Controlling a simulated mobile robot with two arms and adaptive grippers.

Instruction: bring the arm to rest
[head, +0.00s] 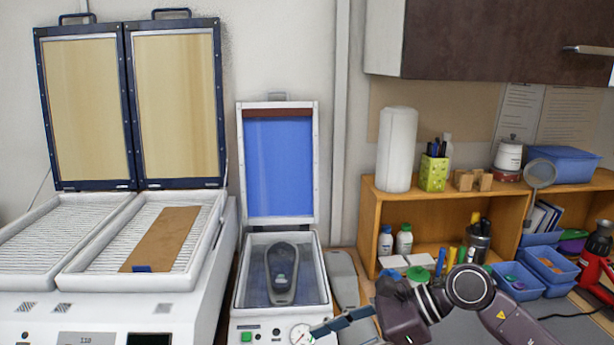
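My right arm comes in at the bottom right, with a dark jointed wrist. My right gripper (338,326) points left, low in front of the small press, near its gauge. Its fingertips are seen edge-on, so I cannot tell whether it is open or shut. My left gripper is not in view. The small press (243,262) stands open with its blue-membrane lid (279,168) raised. A dark grey foot-shaped form (282,285) lies in its bed.
A white two-bed heater (100,300) stands at left with both lids up; a tan sheet (165,238) with a blue tab lies on its right bed. A wooden shelf (440,195) with bottles, blue bins (518,280) and a red tool (592,268) crowd the right side.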

